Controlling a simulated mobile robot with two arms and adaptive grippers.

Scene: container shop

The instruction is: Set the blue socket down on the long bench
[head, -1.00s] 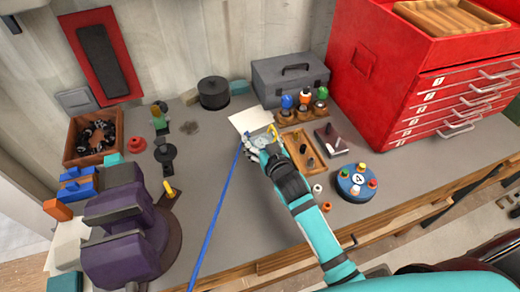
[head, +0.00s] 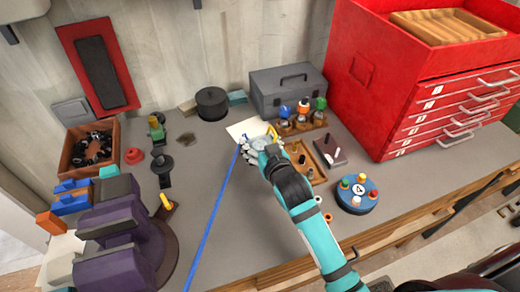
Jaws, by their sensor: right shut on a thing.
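My right gripper (head: 258,142) is low over the far middle of the long grey bench (head: 235,220), at the edge of a white sheet (head: 246,129). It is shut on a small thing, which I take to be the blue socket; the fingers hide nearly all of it. I cannot tell whether it touches the bench. A small yellow piece (head: 272,134) shows just beyond the fingers. A thin blue line (head: 212,222) runs from beside the hand toward the near edge; I cannot tell whether it is a cord or a marking. My left gripper is not in view.
A wooden rack (head: 288,130) with blue-, orange- and green-topped items stands right of the hand. A round blue base (head: 356,204) with coloured pegs is nearer. A red drawer cabinet (head: 440,115) stands right, a purple machine (head: 115,225) left. The bench's middle is clear.

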